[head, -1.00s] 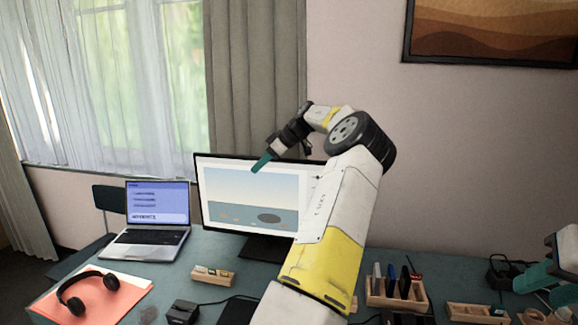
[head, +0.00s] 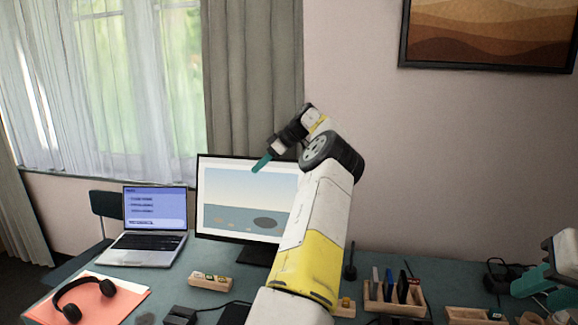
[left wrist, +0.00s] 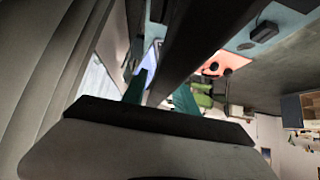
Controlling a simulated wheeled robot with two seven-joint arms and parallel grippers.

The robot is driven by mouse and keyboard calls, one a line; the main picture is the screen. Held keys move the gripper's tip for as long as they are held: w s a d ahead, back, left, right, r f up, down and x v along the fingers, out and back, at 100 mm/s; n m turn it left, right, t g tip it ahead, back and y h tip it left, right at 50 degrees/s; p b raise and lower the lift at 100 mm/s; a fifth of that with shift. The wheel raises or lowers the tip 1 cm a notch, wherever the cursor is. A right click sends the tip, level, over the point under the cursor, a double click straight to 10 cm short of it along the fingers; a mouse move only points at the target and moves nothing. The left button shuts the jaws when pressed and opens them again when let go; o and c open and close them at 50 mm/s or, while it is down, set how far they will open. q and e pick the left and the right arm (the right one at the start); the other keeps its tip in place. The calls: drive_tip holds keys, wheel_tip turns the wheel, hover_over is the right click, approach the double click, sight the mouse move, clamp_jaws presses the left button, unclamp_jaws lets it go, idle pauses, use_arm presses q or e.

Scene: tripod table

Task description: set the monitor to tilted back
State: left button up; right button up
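The monitor (head: 233,200) stands behind the desk's middle, a black-framed screen on a dark stand (head: 257,255). My left forearm hides its right side. My left gripper (head: 262,162) is at the monitor's top edge, with one teal finger showing in front of the screen. In the left wrist view, its two teal fingers (left wrist: 160,92) are apart, with a dark band, apparently the monitor's edge, running between them. A gap shows beside one finger; contact on the other side cannot be told. My right gripper (head: 543,288) is open and empty at the far right.
A laptop (head: 148,240) stands open left of the monitor. Headphones (head: 73,296) lie on an orange folder (head: 122,299) at the front left. A small wooden holder (head: 210,283) and a pen organizer (head: 393,303) stand in front.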

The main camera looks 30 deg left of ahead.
use_arm(q)
drive_tip(key=shift+o, duration=0.2)
drive_tip(key=shift+w+f, duration=0.3)
drive_tip(key=shift+r, duration=0.1)
drive_tip(key=v, duration=0.7)
drive_tip(key=shift+d+r, duration=0.15)
drive_tip(key=shift+d, duration=0.05)
drive_tip(key=shift+d+r, duration=0.1)
drive_tip(key=shift+d, duration=0.1)
